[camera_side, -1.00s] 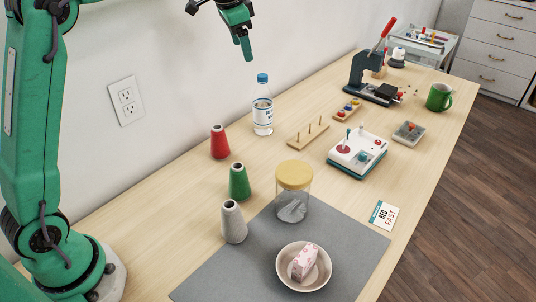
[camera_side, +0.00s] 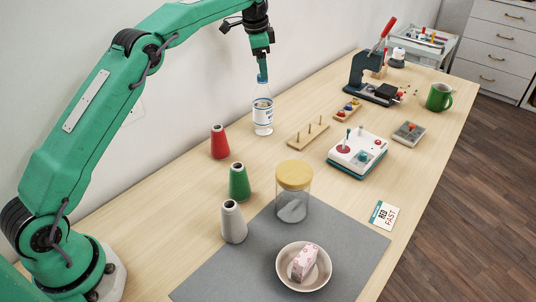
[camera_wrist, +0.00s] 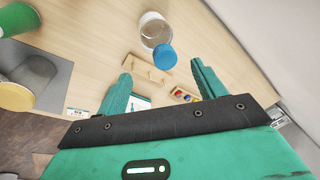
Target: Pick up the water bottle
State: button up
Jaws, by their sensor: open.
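The water bottle (camera_side: 262,112) is clear with a blue cap and a white and blue label. It stands upright on the table near the wall. My gripper (camera_side: 263,72) points down at the bottle's cap in the side view, with its fingertips level with the cap. In the wrist view, my gripper (camera_wrist: 158,82) is open and empty, its two green fingers apart. The blue cap (camera_wrist: 164,57) shows there just beyond the fingertips, a little right of the middle of the gap, with the clear bottle (camera_wrist: 153,30) behind it.
Red (camera_side: 220,142), green (camera_side: 239,182) and grey (camera_side: 233,222) thread cones stand left of and in front of the bottle. A wooden peg rack (camera_side: 307,133) lies to its right. A lidded jar (camera_side: 294,195) stands nearer the front. Bare table surrounds the bottle's base.

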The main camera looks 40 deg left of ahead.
aim_at(263, 84)
jog(key=shift+w+a+f, duration=0.1)
jog(key=shift+w+f, duration=0.1)
jog(key=shift+f, duration=1.1)
jog(key=shift+w+a+f, duration=0.1)
jog(key=shift+w+f, duration=0.15)
jog(key=shift+f, duration=1)
jog(key=shift+w+f, duration=0.2)
jog(key=shift+f, duration=1.1)
